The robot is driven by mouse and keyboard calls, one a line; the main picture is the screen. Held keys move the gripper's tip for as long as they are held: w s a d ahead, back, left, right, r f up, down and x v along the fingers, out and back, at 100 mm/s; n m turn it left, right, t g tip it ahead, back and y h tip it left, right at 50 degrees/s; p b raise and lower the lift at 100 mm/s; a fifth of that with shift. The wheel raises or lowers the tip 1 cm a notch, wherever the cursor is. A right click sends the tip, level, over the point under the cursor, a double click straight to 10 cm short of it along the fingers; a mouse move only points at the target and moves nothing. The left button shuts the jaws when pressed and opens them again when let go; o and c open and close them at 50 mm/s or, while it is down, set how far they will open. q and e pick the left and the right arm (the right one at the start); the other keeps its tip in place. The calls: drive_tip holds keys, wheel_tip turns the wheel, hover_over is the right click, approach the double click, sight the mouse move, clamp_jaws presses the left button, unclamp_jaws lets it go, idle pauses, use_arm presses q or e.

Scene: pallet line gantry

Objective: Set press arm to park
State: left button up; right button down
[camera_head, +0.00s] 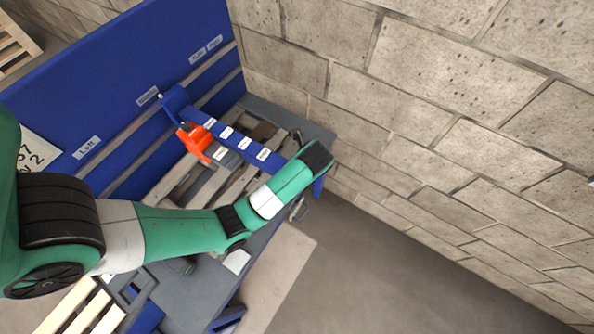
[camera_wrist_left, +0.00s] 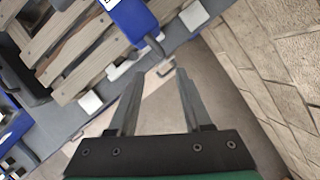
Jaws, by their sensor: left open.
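A blue bar (camera_head: 235,140), which looks like the press arm, spans the pallet station from the blue back panel toward the front right. It carries several small white labels too small to read. An orange-red part (camera_head: 196,143) sits beside the bar's far end. My left arm reaches in from the left, and its dark wrist end covers part of the bar's near end; the fingers are hidden there. In the left wrist view my left gripper (camera_wrist_left: 161,74) is open and empty. The bar's blue end (camera_wrist_left: 133,19) shows just beyond the fingertips, apart from them. My right gripper is not in view.
Wooden pallet slats (camera_head: 178,183) lie under the bar. A block wall (camera_head: 430,110) stands close on the right. Bare grey floor (camera_head: 350,255) is clear at the front.

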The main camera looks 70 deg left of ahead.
use_arm(q)
drive_tip(key=b+x, duration=0.2)
drive_tip(key=x, duration=0.9)
drive_tip(key=shift+a+f, duration=0.2)
drive_tip(key=shift+f, duration=0.1)
drive_tip(key=shift+c, duration=0.2)
clamp_jaws()
idle(0.7)
